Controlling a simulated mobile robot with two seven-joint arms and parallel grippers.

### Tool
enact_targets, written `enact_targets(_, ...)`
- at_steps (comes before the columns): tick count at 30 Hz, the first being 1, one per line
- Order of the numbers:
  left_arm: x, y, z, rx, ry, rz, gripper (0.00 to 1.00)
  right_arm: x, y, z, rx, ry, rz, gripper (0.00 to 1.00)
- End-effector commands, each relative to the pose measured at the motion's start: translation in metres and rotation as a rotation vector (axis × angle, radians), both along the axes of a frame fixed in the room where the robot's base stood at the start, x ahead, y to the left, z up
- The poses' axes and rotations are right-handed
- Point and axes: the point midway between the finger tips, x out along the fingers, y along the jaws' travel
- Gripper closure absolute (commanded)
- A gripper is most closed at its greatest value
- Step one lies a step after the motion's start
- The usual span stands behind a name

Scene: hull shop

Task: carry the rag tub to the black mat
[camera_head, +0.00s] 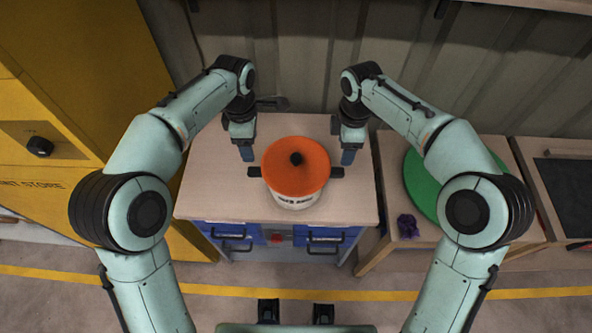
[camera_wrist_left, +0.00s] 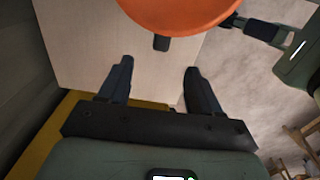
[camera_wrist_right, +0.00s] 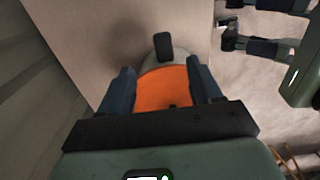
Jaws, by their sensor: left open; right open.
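The rag tub (camera_head: 291,199) is white with an orange lid, a black knob and a black handle on each side. It stands upright on a light-topped cabinet (camera_head: 212,190). My left gripper (camera_head: 247,152) is open and empty, above and slightly behind the left handle (camera_head: 254,171). In the left wrist view that handle (camera_wrist_left: 161,43) lies beyond the fingertips. My right gripper (camera_head: 348,155) is open and empty near the right handle (camera_head: 337,172). In the right wrist view the lid (camera_wrist_right: 165,84) shows between the fingers. A black mat (camera_head: 568,188) lies on the far-right bench.
A middle bench to the right holds a round green mat (camera_head: 424,188) and a purple crumpled thing (camera_head: 407,226). A yellow cabinet (camera_head: 80,120) stands at the left. A ribbed wall (camera_head: 310,60) is behind. The cabinet top around the tub is clear.

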Motion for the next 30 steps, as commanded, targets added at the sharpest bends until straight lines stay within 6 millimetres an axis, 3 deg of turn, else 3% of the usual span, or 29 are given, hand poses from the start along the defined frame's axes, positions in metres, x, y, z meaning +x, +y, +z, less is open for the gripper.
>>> enact_targets(7, 0.000, 0.000, -0.003, 0.000, 0.001, -0.001, 0.36, 0.000, 0.000, -0.003, 0.000, 0.001, -0.001, 0.36)
enact_targets(11, -0.001, 0.000, -0.016, 0.001, 0.004, -0.001, 0.36, -0.001, 0.000, -0.015, -0.001, 0.004, -0.001, 0.36)
enact_targets(24, -0.001, 0.000, -0.098, 0.000, 0.004, -0.001, 0.36, -0.001, 0.000, -0.099, -0.001, 0.005, 0.000, 0.36)
enact_targets(30, 0.000, 0.000, -0.124, 0.000, 0.000, 0.000, 0.36, -0.001, 0.000, -0.124, 0.000, 0.003, -0.002, 0.36)
